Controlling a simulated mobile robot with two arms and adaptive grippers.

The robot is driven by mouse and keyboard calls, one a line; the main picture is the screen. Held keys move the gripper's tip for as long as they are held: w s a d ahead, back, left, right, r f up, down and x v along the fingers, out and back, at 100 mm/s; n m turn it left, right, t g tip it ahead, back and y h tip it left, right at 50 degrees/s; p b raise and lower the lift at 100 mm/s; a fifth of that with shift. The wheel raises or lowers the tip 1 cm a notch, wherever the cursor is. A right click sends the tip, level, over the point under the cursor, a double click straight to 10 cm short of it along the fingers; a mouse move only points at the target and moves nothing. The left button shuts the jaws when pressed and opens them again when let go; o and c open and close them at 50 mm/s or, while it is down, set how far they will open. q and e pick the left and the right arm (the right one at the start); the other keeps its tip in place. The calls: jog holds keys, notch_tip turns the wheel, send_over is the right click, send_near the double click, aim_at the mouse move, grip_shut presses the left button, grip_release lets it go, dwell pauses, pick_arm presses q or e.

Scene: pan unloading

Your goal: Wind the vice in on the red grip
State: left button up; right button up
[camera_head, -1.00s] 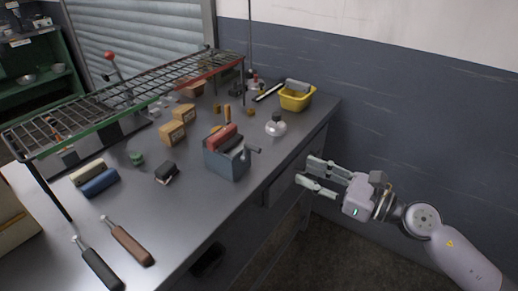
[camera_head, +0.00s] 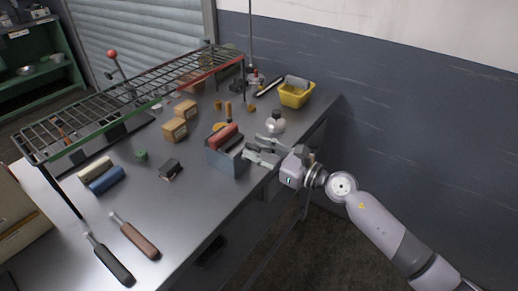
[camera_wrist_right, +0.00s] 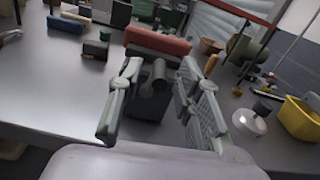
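The vice (camera_head: 228,158) is a blue-grey block on the workbench near its front edge. The red grip (camera_head: 222,136) lies between its jaws at the top; it also shows in the right wrist view (camera_wrist_right: 157,42). The vice's handle (camera_wrist_right: 158,72) sticks out toward my right gripper. My right gripper (camera_head: 262,150) is open at the vice's right side. In the right wrist view its two fingers (camera_wrist_right: 163,105) stand apart on either side of the handle, and I see no clear contact. My left gripper is not in view.
A glass flask (camera_head: 275,124) stands close behind my right gripper, with a yellow bin (camera_head: 296,95) farther back. A wire rack (camera_head: 130,92) spans the bench's back. Small boxes (camera_head: 175,130) and loose grips (camera_head: 104,180) lie left of the vice.

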jog(key=shift+c, duration=0.3)
grip_shut()
dwell(0.5)
jog(key=m, duration=0.1)
jog(key=w+m+p, duration=0.1)
jog(key=m, duration=0.1)
jog(key=d+m, duration=0.1)
jog(key=shift+w+f+m, duration=0.15)
jog(key=shift+f+m, duration=0.1)
jog(key=shift+m, duration=0.15)
jog(key=m, duration=0.2)
jog(key=f+m+p, duration=0.1)
jog(key=w+d+m+p, duration=0.1)
jog(key=m, duration=0.1)
jog(key=shift+f+m, duration=0.25)
jog(key=shift+m, duration=0.05)
jog(key=m, duration=0.1)
jog(key=f+m+p, duration=0.1)
jog(key=m, duration=0.1)
jog(key=f+m, duration=0.1)
jog(key=m, duration=0.1)
jog(key=shift+w+d, duration=0.1)
jog(key=shift+w, duration=0.15)
notch_tip(320, 180, down, 2)
jog(key=m+p, duration=0.1)
jog(key=m, duration=0.4)
jog(key=shift+s+m+p, duration=0.15)
jog(key=shift+m+p, duration=0.15)
jog(key=shift+p, duration=0.1)
